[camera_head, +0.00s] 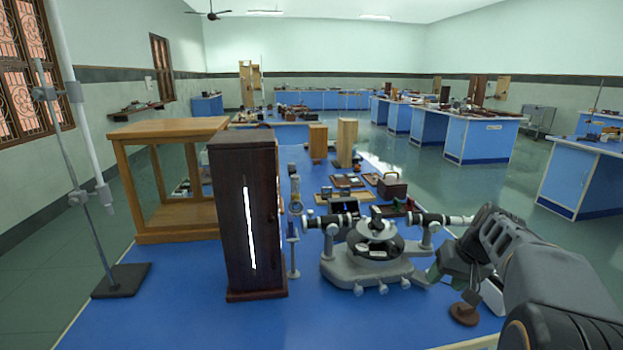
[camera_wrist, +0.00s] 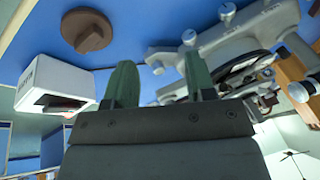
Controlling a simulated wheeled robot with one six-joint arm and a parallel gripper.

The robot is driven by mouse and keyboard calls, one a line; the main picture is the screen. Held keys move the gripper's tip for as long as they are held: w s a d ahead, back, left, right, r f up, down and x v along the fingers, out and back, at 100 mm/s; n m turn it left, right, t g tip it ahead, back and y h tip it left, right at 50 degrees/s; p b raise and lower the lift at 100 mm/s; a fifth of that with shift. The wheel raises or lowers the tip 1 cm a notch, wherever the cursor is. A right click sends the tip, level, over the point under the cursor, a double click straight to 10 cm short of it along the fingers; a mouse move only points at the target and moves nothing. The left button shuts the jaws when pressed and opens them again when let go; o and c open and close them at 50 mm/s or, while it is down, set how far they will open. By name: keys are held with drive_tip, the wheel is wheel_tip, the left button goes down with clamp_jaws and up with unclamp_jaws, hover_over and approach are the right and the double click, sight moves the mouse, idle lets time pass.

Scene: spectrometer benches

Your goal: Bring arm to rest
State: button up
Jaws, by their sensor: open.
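My arm comes in from the right in the head view. My gripper (camera_wrist: 160,85) shows in the wrist view as two green fingers set apart, with nothing between them. In the head view the gripper (camera_head: 452,268) is beside the right end of the grey spectrometer (camera_head: 372,262), at the bench's right side. A gap or contact between them cannot be told. The spectrometer also shows at upper right in the wrist view (camera_wrist: 225,45). A round brown knob-like piece (camera_head: 464,313) lies below the gripper; it also shows in the wrist view (camera_wrist: 87,30).
A dark wooden slit lamp box (camera_head: 245,215) stands left of the spectrometer on the blue bench (camera_head: 185,310). A metal stand (camera_head: 120,281) and a glass-sided wooden case (camera_head: 170,180) are further left. A white box (camera_wrist: 55,82) is near the fingers. Open floor lies beyond the bench.

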drive_tip(key=s+a+r+n+h+p, duration=0.1)
drive_tip(key=s+a+r+p, duration=0.4)
drive_tip(key=s+a+p, duration=0.2)
drive_tip(key=s+a+r+n+h+p, duration=0.1)
drive_tip(key=s+a+r+p, duration=0.3)
drive_tip(key=s+a+p, duration=0.3)
drive_tip(key=shift+s+a+r+n, duration=0.4)
drive_tip(key=shift+s+a, duration=0.4)
drive_tip(key=shift+a, duration=0.45)
